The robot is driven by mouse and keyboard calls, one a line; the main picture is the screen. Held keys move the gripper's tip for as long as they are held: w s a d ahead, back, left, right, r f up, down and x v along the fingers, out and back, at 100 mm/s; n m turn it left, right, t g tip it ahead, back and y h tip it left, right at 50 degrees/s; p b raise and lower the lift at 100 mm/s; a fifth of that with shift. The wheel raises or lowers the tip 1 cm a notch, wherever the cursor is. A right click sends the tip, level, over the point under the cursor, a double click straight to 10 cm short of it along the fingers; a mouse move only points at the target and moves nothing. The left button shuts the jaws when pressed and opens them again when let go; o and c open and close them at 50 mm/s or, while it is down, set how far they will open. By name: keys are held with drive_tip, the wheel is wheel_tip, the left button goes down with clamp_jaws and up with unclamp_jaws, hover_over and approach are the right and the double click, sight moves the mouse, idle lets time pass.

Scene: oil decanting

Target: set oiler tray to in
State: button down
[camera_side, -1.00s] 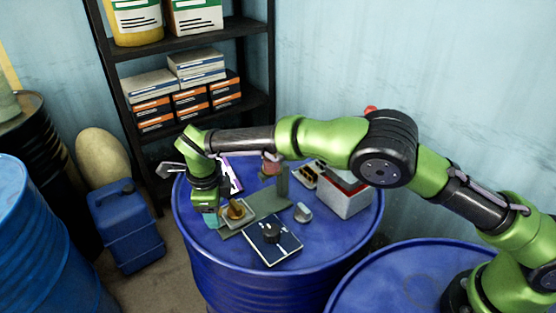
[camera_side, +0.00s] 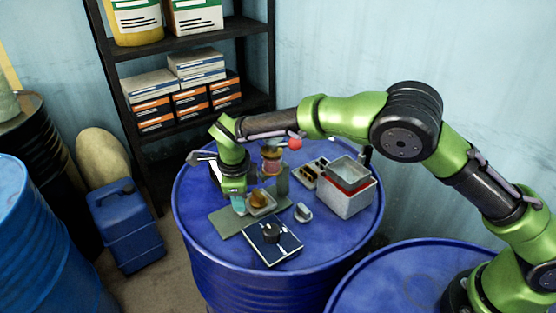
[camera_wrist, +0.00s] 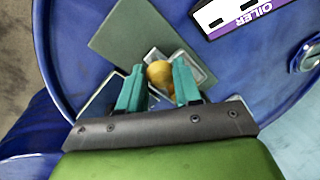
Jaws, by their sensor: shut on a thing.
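The oiler tray (camera_side: 263,207) is a small pale grey tray holding a round amber-brass piece (camera_side: 258,199). It sits on or just above a flat grey-green plate (camera_side: 226,223) on the blue drum, near an upright post (camera_side: 283,183). My gripper (camera_side: 238,204) comes down at the tray's left side. In the wrist view its two teal fingers (camera_wrist: 158,88) flank the tray's near part, with the amber piece (camera_wrist: 160,73) just beyond and between the tips. The tray's rim (camera_wrist: 203,75) shows past the right finger. The exact grip point is hidden.
A purple-and-white OILER card (camera_wrist: 245,14) lies behind. A navy panel with a black knob (camera_side: 272,245) lies in front. A small grey piece (camera_side: 303,212) and an open grey box (camera_side: 345,200) stand to the right. The plate's left part is bare.

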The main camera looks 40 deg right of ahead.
drive_tip(key=shift+d, duration=1.15)
drive_tip(key=c, duration=0.8)
unclamp_jaws()
drive_tip(key=shift+a, duration=0.1)
drive_tip(key=shift+a+r, duration=0.1)
drive_tip(key=shift+r, duration=0.25)
drive_tip(key=s+r, duration=0.1)
drive_tip(key=r, duration=0.4)
drive_tip(key=a+r, duration=0.1)
drive_tip(key=r, duration=0.4)
drive_tip(key=s+r, duration=0.1)
drive_tip(key=r, duration=0.5)
drive_tip(key=shift+s+a, duration=0.3)
